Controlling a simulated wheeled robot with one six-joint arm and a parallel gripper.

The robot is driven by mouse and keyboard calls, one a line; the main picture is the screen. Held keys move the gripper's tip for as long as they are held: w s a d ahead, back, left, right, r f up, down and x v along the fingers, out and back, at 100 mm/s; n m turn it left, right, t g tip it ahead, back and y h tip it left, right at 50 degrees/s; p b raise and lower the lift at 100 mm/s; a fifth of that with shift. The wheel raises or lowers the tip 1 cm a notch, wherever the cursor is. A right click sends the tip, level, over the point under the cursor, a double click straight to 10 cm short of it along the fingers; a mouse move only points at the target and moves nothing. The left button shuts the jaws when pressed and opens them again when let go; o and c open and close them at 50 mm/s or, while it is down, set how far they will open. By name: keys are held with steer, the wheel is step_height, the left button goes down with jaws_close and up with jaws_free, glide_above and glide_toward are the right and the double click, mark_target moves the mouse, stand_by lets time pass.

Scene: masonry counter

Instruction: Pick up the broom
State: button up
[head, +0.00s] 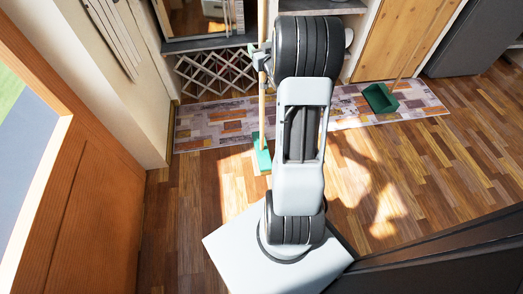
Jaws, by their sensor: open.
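The broom has a thin light wooden handle (262,108) and a green head (262,155). It stands nearly upright, with its head down at the near edge of the patterned rug, just left of my arm. My gripper (260,56) is at the upper part of the handle, partly hidden behind my arm's large dark joint. It is open. The handle passes right at the fingers, but I cannot tell whether it lies between them or touches them.
A green dustpan (380,98) with a long handle stands on the patterned rug (215,122) to the right. A lattice rack (215,73) and counter are behind. An orange-brown door (95,190) is at left. The wooden floor (420,175) at right is clear.

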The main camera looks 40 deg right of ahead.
steer(key=shift+c, duration=0.3)
steer(key=c, duration=0.9)
steer(key=shift+r, duration=0.1)
steer(key=shift+c, duration=0.2)
steer(key=shift+r, duration=0.1)
